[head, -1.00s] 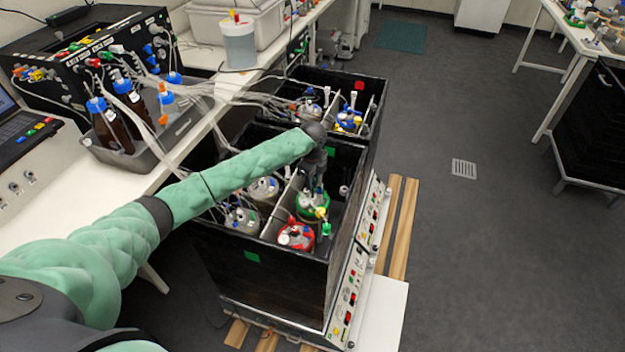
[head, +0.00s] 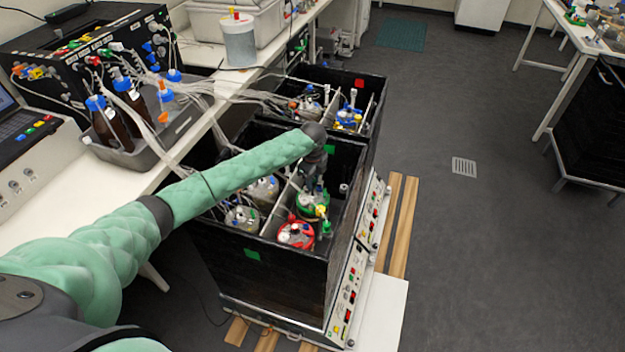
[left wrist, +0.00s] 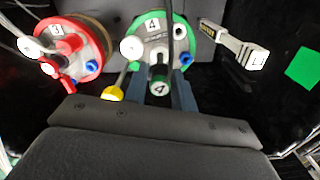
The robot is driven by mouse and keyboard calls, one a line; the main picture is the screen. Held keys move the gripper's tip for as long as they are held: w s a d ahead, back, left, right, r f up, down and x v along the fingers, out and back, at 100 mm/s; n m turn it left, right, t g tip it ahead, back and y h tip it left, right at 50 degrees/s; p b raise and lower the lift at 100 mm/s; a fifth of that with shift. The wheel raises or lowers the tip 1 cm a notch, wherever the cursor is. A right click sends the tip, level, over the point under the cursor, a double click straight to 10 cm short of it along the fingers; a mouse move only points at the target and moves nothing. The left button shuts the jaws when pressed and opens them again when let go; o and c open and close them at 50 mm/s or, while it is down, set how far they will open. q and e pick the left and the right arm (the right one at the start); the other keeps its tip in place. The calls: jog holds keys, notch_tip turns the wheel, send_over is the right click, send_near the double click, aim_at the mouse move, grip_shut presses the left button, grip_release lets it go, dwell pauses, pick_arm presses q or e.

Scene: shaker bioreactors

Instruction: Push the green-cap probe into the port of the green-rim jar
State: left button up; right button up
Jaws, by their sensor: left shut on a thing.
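The green-rim jar (head: 314,211) stands in the near black box. In the left wrist view the green-rim jar (left wrist: 183,54) has a white lid labelled 4. My left gripper (head: 316,186) reaches down over this jar. In the left wrist view the fingers of my left gripper (left wrist: 158,90) are shut on the green-cap probe (left wrist: 158,82), whose dark green cap is labelled 4. The cap is at the lid's near edge in that view. The probe's lower end and the port under it are hidden, so I cannot tell how deep it sits. My right gripper is not in view.
The red-rim jar (left wrist: 95,50) stands close beside, with a yellow-cap part (left wrist: 112,93) between the jars. A grey holder labelled L1 (left wrist: 235,45) lies on the other side. The black box walls (head: 342,215) surround the jars closely. Tubes run to the left bench.

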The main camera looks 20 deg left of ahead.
aim_at(313, 191)
pick_arm(q)
jog(key=shift+f, duration=0.45)
dwell(0.7)
jog(key=shift+f, duration=0.25)
dwell(0.4)
jog(key=shift+f, duration=0.35)
dwell(0.4)
jog(key=shift+f, duration=0.35)
dwell(0.4)
jog(key=shift+f+b, duration=0.3)
dwell(0.5)
jog(key=shift+f, duration=0.35)
dwell(0.4)
jog(key=shift+f, duration=0.25)
dwell(0.5)
jog(key=shift+f, duration=0.35)
dwell(0.3)
